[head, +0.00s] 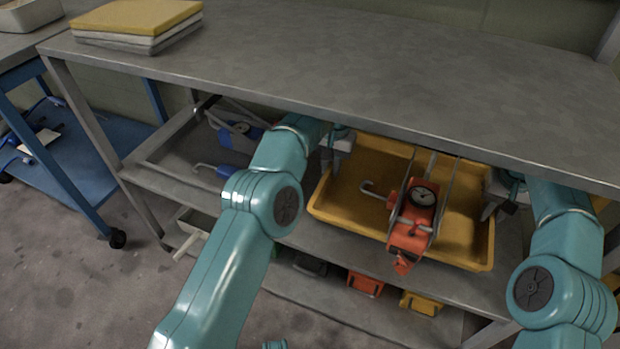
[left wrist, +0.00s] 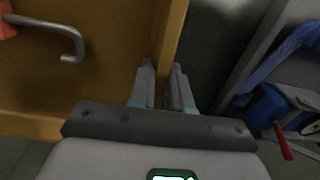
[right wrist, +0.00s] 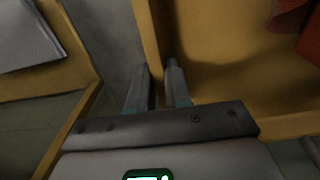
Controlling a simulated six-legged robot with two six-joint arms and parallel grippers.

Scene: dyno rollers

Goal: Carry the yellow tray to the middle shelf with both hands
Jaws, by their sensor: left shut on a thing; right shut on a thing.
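The yellow tray (head: 345,215) is partly under the bench top, over the middle shelf (head: 312,237). I cannot tell if it touches the shelf. An orange device (head: 411,212) with a round dial and metal hook lies in it. My left gripper (head: 333,168) is shut on the tray's left wall; that wall (left wrist: 172,40) runs between the fingers (left wrist: 161,82) in the left wrist view. My right gripper (head: 487,210) is shut on the right wall, seen between the fingers (right wrist: 157,80) in the right wrist view.
The grey bench top (head: 330,75) overhangs both arms' reach. A blue device (head: 235,133) lies left of the tray on the middle shelf. Several orange and yellow items, including an orange one (head: 365,284), are on the lower shelf. A blue cart (head: 75,160) stands at left.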

